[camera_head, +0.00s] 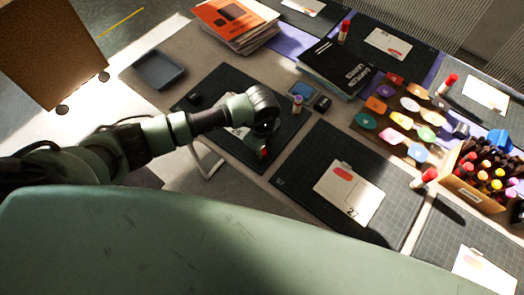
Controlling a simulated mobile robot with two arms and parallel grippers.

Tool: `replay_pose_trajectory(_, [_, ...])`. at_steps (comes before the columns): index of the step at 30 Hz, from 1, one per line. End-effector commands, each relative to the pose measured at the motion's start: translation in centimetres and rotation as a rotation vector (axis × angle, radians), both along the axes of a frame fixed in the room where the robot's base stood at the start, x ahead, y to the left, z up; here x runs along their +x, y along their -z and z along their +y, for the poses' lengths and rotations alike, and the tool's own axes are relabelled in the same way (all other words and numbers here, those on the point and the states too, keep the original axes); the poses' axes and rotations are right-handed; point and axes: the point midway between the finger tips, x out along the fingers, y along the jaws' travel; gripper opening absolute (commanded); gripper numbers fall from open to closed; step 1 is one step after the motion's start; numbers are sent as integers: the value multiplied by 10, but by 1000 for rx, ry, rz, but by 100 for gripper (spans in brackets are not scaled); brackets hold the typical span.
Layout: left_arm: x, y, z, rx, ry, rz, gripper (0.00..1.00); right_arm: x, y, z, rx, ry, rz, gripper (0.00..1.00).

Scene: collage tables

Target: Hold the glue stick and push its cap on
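My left gripper (263,143) points down over a dark cutting mat (222,80), left of the picture's middle. A small red piece (264,153) shows at its fingertips; I cannot tell whether it is a glue stick's cap or part of a held glue stick. The fingers are too dark and small to tell open from shut. A small upright glue stick (297,104) with a purplish top stands at the mat's right edge, apart from the gripper. Red-topped glue sticks stand at the right front (424,178), right back (447,84) and back (344,31). My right gripper is out of view.
A black book (335,67) and an orange-topped stack (233,20) lie at the back. A palette board (402,117) with coloured pieces and a box of markers (474,190) are at the right. A grey tray (160,69) lies at the left. A mat with a card (348,194) lies in front.

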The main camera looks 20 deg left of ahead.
Motion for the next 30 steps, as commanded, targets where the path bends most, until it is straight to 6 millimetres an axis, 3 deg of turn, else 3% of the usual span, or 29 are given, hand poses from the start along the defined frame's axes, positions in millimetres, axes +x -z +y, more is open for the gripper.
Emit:
replay_pose_trajectory(11, [0,-2,0,0,0,-1,0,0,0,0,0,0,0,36])
replay_pose_trajectory(17, [1,-20,0,-1,0,-4,0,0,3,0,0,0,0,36])
replay_pose_trajectory(20, [2,-40,0,-2,1,-6,0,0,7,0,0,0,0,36])
replay_pose_trajectory(30, [2,-139,0,-2,2,-8,0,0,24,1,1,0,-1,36])
